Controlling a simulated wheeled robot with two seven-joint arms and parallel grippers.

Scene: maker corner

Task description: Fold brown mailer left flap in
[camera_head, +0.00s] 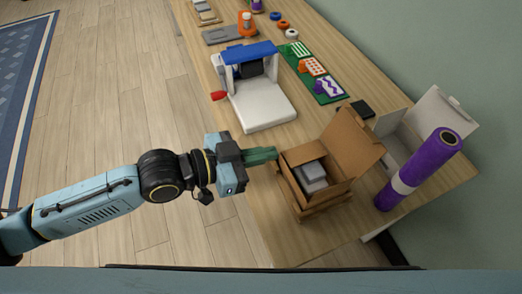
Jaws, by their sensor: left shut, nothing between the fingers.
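The brown mailer (316,202) is an open cardboard box on the wooden table, near the table's lower end. Its lid (352,143) stands up and leans away to the right. A grey block-like item (312,176) lies inside. My left gripper (274,153) comes in from the left with its greenish fingers closed and empty. The fingertips are at the mailer's upper left side, touching or very close to it; I cannot tell which. The left flap cannot be told clearly from the box wall there. My right gripper is not in view.
A purple roll (420,168) with a white band stands right of the mailer, by an open white box (398,138). A white press (260,101) with a blue bar and red knob stands further up the wooden table (287,238). Green, patterned cards (315,68) lie beyond.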

